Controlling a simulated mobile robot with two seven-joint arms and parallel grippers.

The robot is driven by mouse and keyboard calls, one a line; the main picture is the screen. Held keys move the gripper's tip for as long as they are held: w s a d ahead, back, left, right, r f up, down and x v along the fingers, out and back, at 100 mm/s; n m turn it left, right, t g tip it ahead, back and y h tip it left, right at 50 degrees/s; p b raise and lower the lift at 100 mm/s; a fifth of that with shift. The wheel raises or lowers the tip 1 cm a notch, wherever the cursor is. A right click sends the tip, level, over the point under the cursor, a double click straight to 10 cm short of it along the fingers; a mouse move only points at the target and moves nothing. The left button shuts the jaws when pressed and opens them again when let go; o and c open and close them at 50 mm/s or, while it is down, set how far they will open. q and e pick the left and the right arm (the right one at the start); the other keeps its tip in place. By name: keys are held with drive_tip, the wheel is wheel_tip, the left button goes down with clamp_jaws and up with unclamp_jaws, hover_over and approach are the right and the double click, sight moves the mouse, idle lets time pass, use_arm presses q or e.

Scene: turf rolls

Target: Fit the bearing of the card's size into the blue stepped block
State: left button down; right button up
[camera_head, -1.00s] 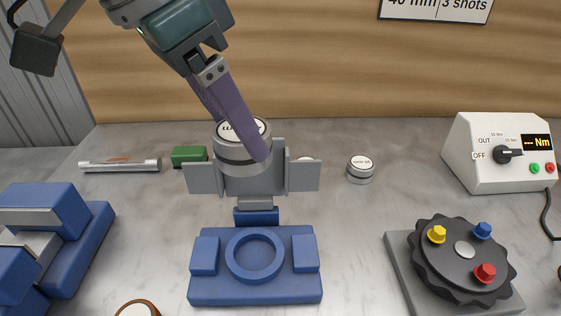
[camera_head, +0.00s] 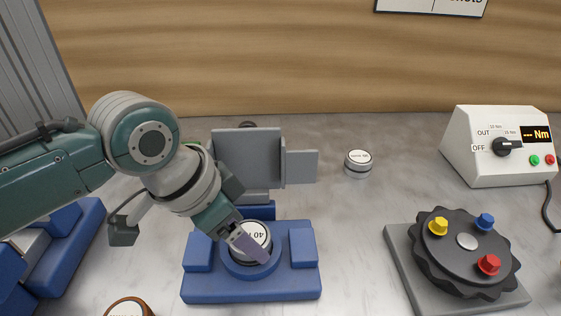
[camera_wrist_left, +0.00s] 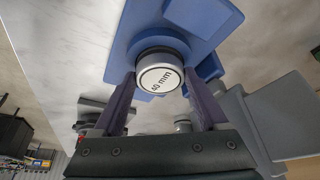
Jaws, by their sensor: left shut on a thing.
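My left gripper (camera_head: 250,246) is shut on a silver bearing (camera_head: 259,237) with a white label that reads 40. The blue stepped block (camera_head: 200,288) stands at the front centre, with a round raised ring in its middle. The bearing is over that ring, looking partly inside it; I cannot tell whether it is fully seated. In the left wrist view the bearing (camera_wrist_left: 160,78) reads 40 mm and stands between the two purple fingers against the blue block (camera_wrist_left: 205,15). The card (camera_head: 430,6) on the back wall is mostly cut off. My right gripper is not in view.
A smaller labelled bearing (camera_head: 359,162) stands behind to the right. A grey fixture (camera_head: 248,160) rises just behind the block. A black dial (camera_head: 464,250) with coloured bolts and a torque box (camera_head: 500,150) are at the right. Another blue fixture (camera_head: 75,235) is at the left.

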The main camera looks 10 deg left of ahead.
use_arm(q)
drive_tip(key=shift+f, duration=0.2)
unclamp_jaws()
drive_tip(key=shift+r, duration=0.15)
drive_tip(key=p+v, duration=0.3)
drive_tip(key=v, duration=0.8)
drive_tip(key=s+a+f+n+y, duration=0.1)
drive_tip(key=s+n, duration=0.2)
drive_tip(key=s, duration=0.5)
drive_tip(key=s+a+f+n+y, duration=0.1)
drive_tip(key=s+a+n, duration=0.1)
drive_tip(key=s, duration=0.6)
drive_tip(key=shift+s+a+n+y, duration=0.3)
drive_tip(key=shift+s+a+n, duration=0.1)
drive_tip(key=shift+n, duration=0.1)
